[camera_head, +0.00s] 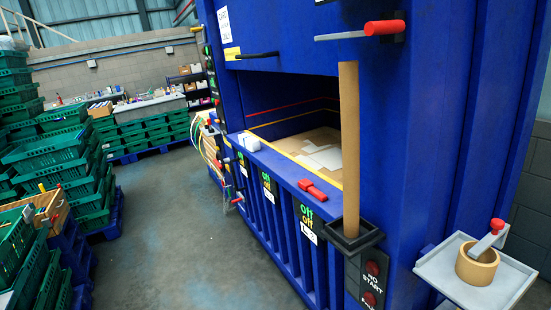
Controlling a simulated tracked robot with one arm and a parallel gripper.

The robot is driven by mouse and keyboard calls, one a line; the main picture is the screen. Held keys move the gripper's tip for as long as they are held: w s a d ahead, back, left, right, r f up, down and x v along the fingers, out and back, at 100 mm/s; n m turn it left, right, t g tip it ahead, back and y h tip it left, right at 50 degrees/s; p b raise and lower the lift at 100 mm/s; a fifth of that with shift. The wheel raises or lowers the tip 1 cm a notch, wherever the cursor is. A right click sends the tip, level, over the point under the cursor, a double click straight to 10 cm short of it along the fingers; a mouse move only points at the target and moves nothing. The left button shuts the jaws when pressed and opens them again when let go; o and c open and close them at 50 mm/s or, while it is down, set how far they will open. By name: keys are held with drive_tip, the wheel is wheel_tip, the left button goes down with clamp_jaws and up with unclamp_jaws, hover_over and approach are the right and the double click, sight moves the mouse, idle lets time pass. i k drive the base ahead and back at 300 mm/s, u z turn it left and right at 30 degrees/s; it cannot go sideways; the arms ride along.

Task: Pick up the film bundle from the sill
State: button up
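A blue machine has an open bay, and its front sill (283,169) runs from the back left toward the front right. A small white bundle (249,142) lies on the far left part of the sill; it looks like the film bundle, though it is too small to tell its material. A red tool-like object (312,190) lies on the sill nearer to me. My gripper is not in view.
An upright cardboard tube (349,140) stands in a black holder at the sill's near end. White sheets (324,157) lie inside the bay. A grey side shelf (456,278) holds a tape roll (477,266). Green crates (50,150) are stacked left; the floor (190,240) between is clear.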

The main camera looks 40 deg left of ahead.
sight(249, 142)
drive_tip(key=u, duration=1.4)
drive_tip(key=i, duration=3.45)
drive_tip(key=z, duration=0.55)
